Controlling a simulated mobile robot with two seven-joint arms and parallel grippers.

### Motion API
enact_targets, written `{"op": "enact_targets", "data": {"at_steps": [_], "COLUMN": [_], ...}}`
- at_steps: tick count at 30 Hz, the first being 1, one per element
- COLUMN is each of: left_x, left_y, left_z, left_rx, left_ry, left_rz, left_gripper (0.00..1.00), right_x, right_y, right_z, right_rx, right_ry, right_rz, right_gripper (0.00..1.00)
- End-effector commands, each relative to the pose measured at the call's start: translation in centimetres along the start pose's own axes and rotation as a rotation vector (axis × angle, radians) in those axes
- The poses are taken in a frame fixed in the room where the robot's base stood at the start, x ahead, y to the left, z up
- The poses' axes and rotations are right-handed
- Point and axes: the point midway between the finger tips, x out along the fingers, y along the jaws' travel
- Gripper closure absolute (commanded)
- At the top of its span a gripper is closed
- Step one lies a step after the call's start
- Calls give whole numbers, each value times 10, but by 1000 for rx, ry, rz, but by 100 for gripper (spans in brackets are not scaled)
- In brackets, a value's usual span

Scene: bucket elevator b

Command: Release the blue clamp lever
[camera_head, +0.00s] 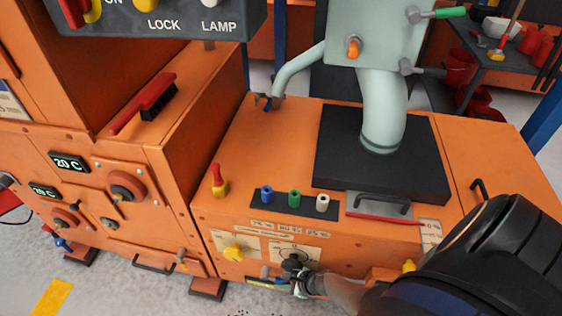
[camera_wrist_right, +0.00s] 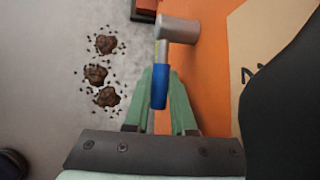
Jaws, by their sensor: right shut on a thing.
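The blue clamp lever (camera_wrist_right: 159,88) is a short blue grip on a thin rod, seen in the right wrist view. The rod runs up to a grey cylindrical hub (camera_wrist_right: 178,28) beside the orange machine face. My right gripper's pale green fingers (camera_wrist_right: 163,92) are shut on the blue grip, one on each side. In the head view my right gripper (camera_head: 298,283) is low at the machine's front, just below a dark round knob (camera_head: 293,259). The lever is too small and covered to make out clearly there. My left gripper is not in view.
A yellow knob (camera_head: 236,253) is left of my right gripper. Blue, green and white pegs stand on a black strip (camera_head: 256,208) above. A red-and-yellow lever (camera_head: 218,182) stands on the top left. Dark brown clumps (camera_wrist_right: 95,75) lie on the grey floor below.

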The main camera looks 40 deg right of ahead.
Motion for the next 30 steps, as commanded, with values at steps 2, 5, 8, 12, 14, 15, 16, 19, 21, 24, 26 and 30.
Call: {"op": "enact_targets", "data": {"at_steps": [2,5,8,12,14,15,16,19,21,24,26,30], "left_x": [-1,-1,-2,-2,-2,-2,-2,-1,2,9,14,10], "left_y": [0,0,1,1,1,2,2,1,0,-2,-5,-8], "left_z": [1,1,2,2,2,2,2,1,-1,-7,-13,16], "left_rx": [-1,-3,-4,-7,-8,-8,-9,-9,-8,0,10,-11], "left_ry": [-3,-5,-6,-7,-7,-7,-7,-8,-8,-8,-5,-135], "left_rz": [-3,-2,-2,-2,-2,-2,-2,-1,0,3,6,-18], "left_gripper": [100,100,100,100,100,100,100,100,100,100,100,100], "right_x": [0,0,0,0,0,0,0,-1,-5,-17,-27,-40], "right_y": [2,2,2,1,1,1,1,0,0,0,-1,0], "right_z": [-1,-1,-1,-1,0,0,0,0,1,2,3,2], "right_rx": [-1,-1,-1,-1,-1,0,0,0,0,1,1,0], "right_ry": [1,0,0,-1,-1,-1,-2,-2,-2,0,0,-1], "right_rz": [4,4,4,3,2,2,2,1,1,1,0,1], "right_gripper": [100,100,75,65,65,65,65,65,65,65,65,65]}}
